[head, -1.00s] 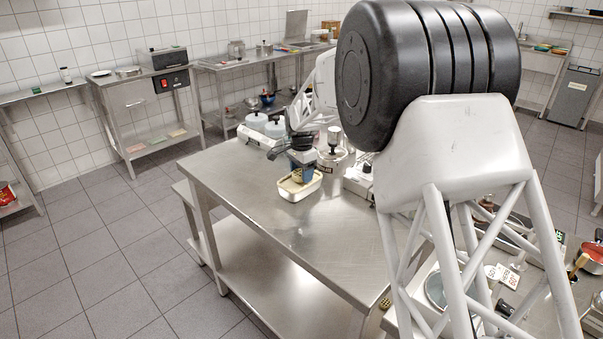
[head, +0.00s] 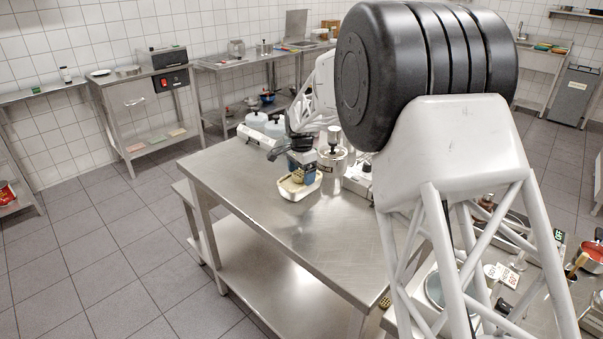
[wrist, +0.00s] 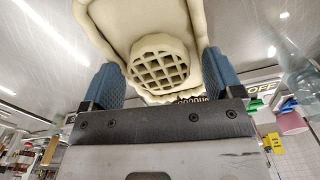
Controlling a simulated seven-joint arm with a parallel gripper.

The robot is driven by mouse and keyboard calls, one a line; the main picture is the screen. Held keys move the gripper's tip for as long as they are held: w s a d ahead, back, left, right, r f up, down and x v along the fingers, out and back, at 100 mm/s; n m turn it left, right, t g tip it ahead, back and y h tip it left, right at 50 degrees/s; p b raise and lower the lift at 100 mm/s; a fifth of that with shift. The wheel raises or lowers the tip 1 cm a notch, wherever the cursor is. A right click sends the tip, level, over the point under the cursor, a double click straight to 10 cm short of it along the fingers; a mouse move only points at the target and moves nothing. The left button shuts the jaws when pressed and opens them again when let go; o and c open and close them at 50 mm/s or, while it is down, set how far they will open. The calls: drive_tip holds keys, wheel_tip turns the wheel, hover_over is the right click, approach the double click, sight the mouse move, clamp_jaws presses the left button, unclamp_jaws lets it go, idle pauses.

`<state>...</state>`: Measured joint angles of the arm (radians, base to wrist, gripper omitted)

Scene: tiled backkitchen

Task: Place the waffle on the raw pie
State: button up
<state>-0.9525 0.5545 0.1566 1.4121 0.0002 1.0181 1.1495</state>
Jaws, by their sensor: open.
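The raw pie (head: 291,193) is a pale, rounded rectangular dish shape on the steel table in the head view. It also fills the top middle of the wrist view (wrist: 135,22). The waffle (wrist: 160,70) is round and pale with a grid pattern. It appears over the raw pie, toward one end of it. My gripper (head: 301,176) is open, low over the pie. In the wrist view its blue fingers (wrist: 162,78) stand on either side of the waffle, with little room between. In the head view the waffle is mostly hidden by the gripper.
A silver pot (head: 331,160) stands on the steel table (head: 275,232) just right of my gripper. The front of the table is clear. A second counter with trays and a scale is at the lower right.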

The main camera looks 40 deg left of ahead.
sight(301, 173)
drive_tip(key=shift+r, duration=0.15)
wheel_tip(301, 173, up, 12)
idle(0.7)
idle(0.8)
